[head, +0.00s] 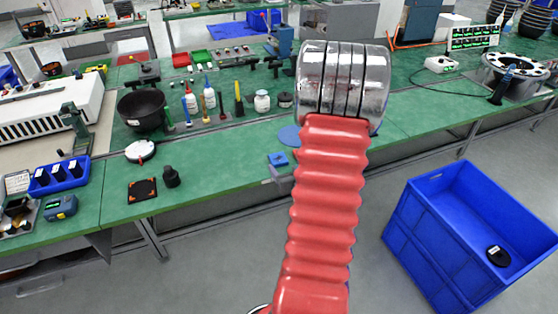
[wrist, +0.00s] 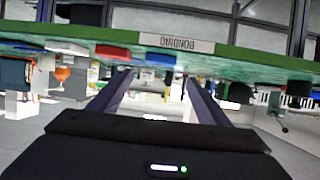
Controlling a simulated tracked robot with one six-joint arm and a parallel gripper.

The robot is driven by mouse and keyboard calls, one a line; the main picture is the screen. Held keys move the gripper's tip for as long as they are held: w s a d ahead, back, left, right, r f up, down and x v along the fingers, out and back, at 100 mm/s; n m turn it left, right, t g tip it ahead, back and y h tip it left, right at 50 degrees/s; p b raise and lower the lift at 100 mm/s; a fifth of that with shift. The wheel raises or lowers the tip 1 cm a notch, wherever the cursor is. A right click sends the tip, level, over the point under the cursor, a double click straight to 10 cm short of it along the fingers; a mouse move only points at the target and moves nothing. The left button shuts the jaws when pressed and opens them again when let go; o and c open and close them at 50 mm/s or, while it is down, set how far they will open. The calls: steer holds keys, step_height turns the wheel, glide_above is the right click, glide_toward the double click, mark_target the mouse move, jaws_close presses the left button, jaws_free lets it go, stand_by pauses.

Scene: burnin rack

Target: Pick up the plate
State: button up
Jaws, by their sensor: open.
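A flat blue round plate (head: 289,135) lies on the green bench, its right side hidden behind my red arm. A flat dark square piece with orange corners (head: 142,190) lies nearer the front edge at left; I cannot tell for sure which of the two the task calls the plate. My gripper (wrist: 160,78) is open in the wrist view, with two dark fingers apart and nothing between them. That view looks upside down along the bench edge. No plate can be made out there. In the head view my arm hides the gripper.
The green bench (head: 225,172) carries a black bowl (head: 143,109), several bottles and tools, and a small blue block (head: 278,160) near the front edge. A large blue crate (head: 430,240) stands on the floor at right. An inverted label (wrist: 177,43) marks the bench edge.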

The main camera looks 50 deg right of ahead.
mark_target(279, 159)
steer(key=shift+x, duration=1.75)
steer(key=shift+x, duration=2.65)
steer(key=shift+s+f, duration=0.15)
steer(key=shift+c, duration=0.4)
steer(key=c, duration=1.1)
